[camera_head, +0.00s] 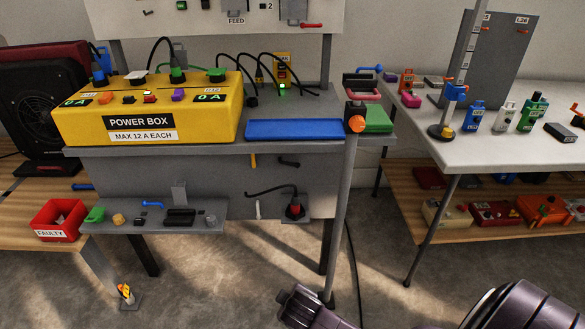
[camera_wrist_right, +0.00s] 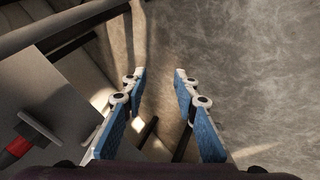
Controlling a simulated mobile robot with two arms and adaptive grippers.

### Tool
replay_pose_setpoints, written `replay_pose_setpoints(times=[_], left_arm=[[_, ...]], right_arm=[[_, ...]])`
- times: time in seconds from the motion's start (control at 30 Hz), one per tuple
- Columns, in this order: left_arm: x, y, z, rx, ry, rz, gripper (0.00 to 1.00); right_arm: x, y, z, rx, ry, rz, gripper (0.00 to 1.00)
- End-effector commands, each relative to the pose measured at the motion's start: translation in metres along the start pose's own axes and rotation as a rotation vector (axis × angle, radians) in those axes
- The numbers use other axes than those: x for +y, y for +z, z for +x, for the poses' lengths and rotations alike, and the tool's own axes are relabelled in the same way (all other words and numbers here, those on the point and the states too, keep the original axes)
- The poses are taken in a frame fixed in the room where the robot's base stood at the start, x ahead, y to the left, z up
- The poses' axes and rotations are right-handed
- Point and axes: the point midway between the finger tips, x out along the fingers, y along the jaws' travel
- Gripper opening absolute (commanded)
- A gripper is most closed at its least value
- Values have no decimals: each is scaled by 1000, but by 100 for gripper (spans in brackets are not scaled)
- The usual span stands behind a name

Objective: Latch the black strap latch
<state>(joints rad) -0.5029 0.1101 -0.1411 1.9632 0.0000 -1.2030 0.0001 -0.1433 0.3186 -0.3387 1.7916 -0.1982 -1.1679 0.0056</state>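I cannot tell for certain which part is the black strap latch. A dark block (camera_head: 180,217) lies on the low grey shelf, below a small grey upright plate. Another dark piece (camera_head: 361,80) is at the top of the grey post, above a pink-red handle (camera_head: 363,96). Whether either is fastened is too small to tell. In the right wrist view my right gripper (camera_wrist_right: 160,73) is open, its blue-padded fingers apart with nothing between them, above the floor. Parts of my arm (camera_head: 310,305) show at the bottom right of the head view. My left gripper is not in view.
The yellow power box (camera_head: 150,110) and a blue mat (camera_head: 295,129) are on the workbench. A red bin (camera_head: 57,221) stands at the left. A white table (camera_head: 500,150) with several devices is at the right. Cables hang beneath the bench; open floor lies in front.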

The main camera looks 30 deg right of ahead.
Motion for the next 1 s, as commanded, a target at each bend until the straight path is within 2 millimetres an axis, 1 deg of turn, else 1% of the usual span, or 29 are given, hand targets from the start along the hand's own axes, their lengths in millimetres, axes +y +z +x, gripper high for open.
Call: replay_pose_setpoints(times=[0.03,0.07,0.1,0.17,0.2,0.3,0.4,0.5,0.57,0.67,0.9,1.0], left_arm=[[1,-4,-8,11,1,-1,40],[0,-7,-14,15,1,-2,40],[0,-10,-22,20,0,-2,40],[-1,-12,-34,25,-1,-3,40],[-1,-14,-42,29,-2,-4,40],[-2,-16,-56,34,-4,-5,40],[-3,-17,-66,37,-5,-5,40],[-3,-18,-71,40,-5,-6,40],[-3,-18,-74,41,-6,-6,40],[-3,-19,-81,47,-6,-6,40],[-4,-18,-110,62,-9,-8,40],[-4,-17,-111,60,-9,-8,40]], right_arm=[[49,-36,-2,48,115,-67,27],[74,-53,-7,67,179,-101,27],[106,-76,-16,92,264,-143,27],[153,-106,-34,122,389,-193,27],[180,-123,-47,138,466,-220,27],[230,-151,-78,162,616,-262,27],[260,-167,-100,174,709,-282,27],[275,-174,-112,179,758,-290,27],[280,-176,-113,179,771,-293,27],[289,-180,-107,180,778,-294,27],[314,-189,-79,178,777,-292,27],[322,-193,-69,178,774,-293,27]])
